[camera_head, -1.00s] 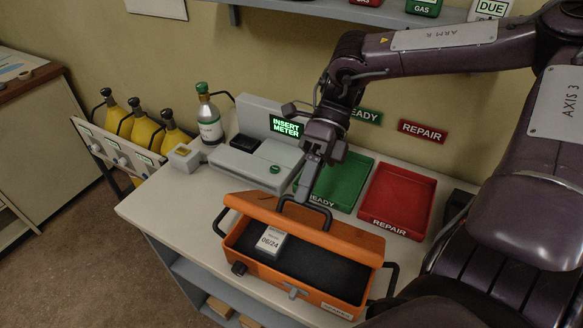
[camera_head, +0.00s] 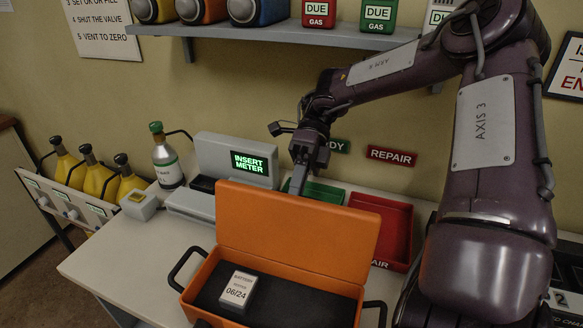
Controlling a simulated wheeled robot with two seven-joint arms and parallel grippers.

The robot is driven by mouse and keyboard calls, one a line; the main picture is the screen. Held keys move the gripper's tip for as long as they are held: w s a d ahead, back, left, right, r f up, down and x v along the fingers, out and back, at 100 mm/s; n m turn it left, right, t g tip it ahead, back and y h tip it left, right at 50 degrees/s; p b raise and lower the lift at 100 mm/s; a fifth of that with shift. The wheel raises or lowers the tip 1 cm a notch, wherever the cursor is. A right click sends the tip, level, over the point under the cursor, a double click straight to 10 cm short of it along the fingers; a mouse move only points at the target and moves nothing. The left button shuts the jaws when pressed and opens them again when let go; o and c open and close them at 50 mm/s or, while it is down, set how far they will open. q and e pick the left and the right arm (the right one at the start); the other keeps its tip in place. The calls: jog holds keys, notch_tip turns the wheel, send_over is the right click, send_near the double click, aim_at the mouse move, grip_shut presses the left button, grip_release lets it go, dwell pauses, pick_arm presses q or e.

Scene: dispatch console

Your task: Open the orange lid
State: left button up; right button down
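The orange lid (camera_head: 296,229) stands raised, close to upright, at the back edge of the orange case (camera_head: 208,266). Inside the case, a white meter marked 06/24 (camera_head: 238,289) lies on the dark lining. My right gripper (camera_head: 298,184) is just behind the lid's top edge, pointing down. Its fingertips are partly hidden by the lid, so I cannot see whether it is open or shut. My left gripper is not in view.
The console with an "INSERT METER" screen (camera_head: 248,163) stands behind the case. A green tray (camera_head: 322,193) and a red tray (camera_head: 393,224) lie behind the lid. A bottle (camera_head: 167,160) and yellow cylinders (camera_head: 98,180) are at left. The table's left front is clear.

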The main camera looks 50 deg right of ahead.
jog(key=shift+s+f+y+b, duration=0.15)
jog(key=shift+f+y+b, duration=0.25)
jog(key=shift+f+b, duration=0.25)
jog(key=shift+w+d+f+g+y+b, duration=0.2)
jog(key=shift+d+f+g+y+b, duration=0.15)
jog(key=shift+d, duration=0.2)
jog(key=shift+a+r, duration=0.1)
jog(key=c, duration=1.5)
grip_release()
jog(key=shift+w, duration=0.1)
jog(key=shift+r, duration=0.15)
